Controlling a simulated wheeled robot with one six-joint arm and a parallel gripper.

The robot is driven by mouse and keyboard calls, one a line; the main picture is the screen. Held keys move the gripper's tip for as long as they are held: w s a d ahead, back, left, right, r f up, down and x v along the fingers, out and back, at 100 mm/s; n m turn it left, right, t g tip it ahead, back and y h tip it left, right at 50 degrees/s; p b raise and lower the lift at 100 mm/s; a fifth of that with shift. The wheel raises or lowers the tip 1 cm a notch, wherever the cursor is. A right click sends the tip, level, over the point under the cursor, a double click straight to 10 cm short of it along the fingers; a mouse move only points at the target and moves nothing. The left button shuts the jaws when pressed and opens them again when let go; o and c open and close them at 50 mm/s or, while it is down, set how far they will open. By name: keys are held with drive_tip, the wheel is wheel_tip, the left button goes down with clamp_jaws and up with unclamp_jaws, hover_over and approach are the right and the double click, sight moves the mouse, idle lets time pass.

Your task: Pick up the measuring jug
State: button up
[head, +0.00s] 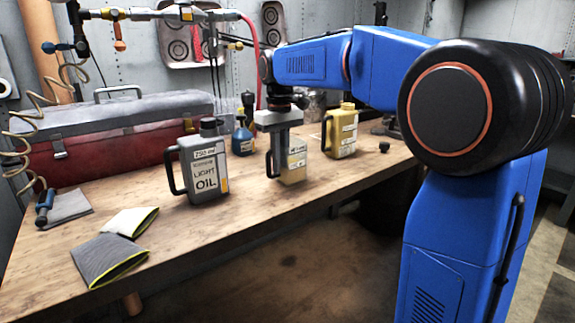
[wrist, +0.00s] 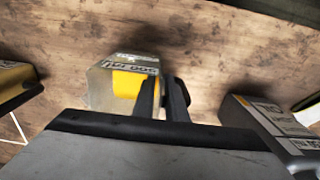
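The measuring jug (head: 294,168), pale with a label and a black handle on its left side, stands upright on the wooden workbench in the head view. My gripper (head: 282,140) points down at it from above, overlapping its top and handle side. In the wrist view the jug (wrist: 115,88) shows upper middle with a yellow patch and a printed label. Two dark upright shapes beside it may be its handle or a fingertip. The gripper's grey body fills the bottom of that view.
A grey light-oil can (head: 203,165) stands left of the jug, and a yellow can (head: 341,132) to its right. A blue bottle (head: 242,138) is behind. A red toolbox (head: 110,152) fills the back left. Cloths (head: 108,260) lie at the front left. The bench front is mostly clear.

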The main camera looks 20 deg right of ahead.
clamp_jaws()
drive_tip(key=shift+r, duration=0.15)
drive_tip(key=shift+r, duration=4.8)
drive_tip(key=shift+r, duration=0.1)
idle(0.6)
